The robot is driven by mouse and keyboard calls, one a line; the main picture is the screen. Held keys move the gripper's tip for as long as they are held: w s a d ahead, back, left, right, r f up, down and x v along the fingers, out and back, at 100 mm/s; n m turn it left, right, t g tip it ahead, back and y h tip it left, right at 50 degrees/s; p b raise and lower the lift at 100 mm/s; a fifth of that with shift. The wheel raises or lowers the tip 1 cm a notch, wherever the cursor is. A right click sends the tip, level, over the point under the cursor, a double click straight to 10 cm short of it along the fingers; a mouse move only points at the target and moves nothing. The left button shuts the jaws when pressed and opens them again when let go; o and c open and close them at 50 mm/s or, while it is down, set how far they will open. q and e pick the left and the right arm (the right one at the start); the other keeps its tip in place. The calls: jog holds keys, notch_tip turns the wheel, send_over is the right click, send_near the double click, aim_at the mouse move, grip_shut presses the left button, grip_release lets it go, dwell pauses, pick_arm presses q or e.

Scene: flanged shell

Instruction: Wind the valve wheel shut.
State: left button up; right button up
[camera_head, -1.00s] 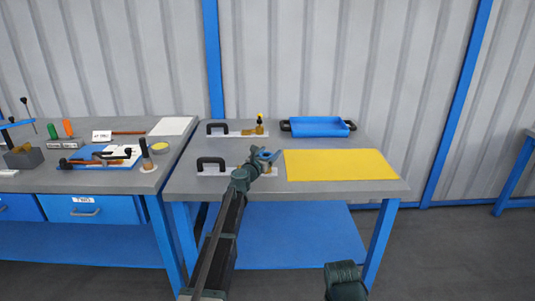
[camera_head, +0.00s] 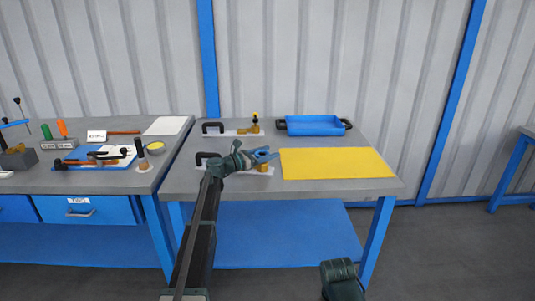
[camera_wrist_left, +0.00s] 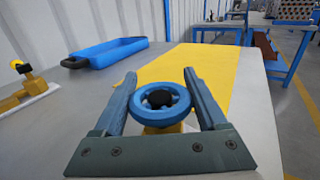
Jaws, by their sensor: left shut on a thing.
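The valve wheel (camera_wrist_left: 160,116) is a small blue ring with a dark hub, seen in the left wrist view above a brass-yellow valve body (camera_wrist_left: 165,129). My left gripper (camera_wrist_left: 159,76) has one blue finger on each side of the wheel and is shut on its rim. In the head view the same gripper (camera_head: 268,156) reaches over the near white plate and points right. It mostly hides the wheel there. A bit of the brass body (camera_head: 263,168) shows below the fingers.
A second brass fitting (camera_head: 254,126) with a yellow top stands on the far white plate. Black handles (camera_head: 213,127) stand at the plates' left ends. A yellow mat (camera_head: 337,163) lies right of the wheel, with a blue tray (camera_head: 314,125) behind it. A cluttered bench adjoins at left.

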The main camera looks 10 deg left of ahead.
pick_arm(q)
jog(key=shift+d, duration=0.1)
dwell(0.7)
jog(key=o, duration=1.3)
jog(key=v, duration=1.4)
jog(key=shift+d, duration=0.1)
